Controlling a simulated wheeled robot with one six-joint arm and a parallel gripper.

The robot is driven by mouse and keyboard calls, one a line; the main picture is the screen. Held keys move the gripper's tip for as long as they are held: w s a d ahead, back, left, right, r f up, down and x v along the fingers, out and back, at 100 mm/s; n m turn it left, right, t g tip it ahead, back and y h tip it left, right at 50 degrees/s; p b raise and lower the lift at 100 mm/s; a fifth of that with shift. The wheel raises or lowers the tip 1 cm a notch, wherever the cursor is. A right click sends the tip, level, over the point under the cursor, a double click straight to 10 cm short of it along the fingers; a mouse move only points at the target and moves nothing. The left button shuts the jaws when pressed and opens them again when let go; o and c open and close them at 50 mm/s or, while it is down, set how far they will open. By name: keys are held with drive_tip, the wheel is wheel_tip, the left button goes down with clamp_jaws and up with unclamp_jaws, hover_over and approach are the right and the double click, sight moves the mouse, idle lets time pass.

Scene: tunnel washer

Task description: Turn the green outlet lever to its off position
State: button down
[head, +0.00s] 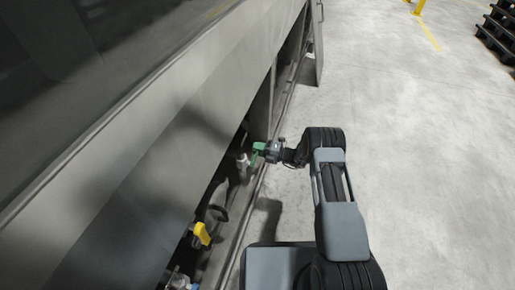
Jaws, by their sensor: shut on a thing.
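The green outlet lever (257,150) shows in the head view, low on the side of the grey washer, above a pale valve fitting (242,162). My gripper (265,151) reaches it from the right and is shut on the lever. The fingertips are small in the picture and partly hide the lever. The lever's exact angle is hard to tell.
The large grey washer panel (150,140) fills the left side and overhangs the fittings. A yellow handle (202,233) sits nearer along the same row. A low rail (236,232) runs along the washer's foot. Concrete floor (420,170) to the right is clear. Dark stacked pallets (498,30) stand far right.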

idle(0.6)
drive_tip(key=c, duration=1)
unclamp_jaws()
drive_tip(key=shift+f, duration=0.1)
drive_tip(key=shift+o, duration=0.2)
drive_tip(key=p+v, duration=0.3)
drive_tip(key=v, duration=1.1)
drive_tip(key=shift+a, duration=0.15)
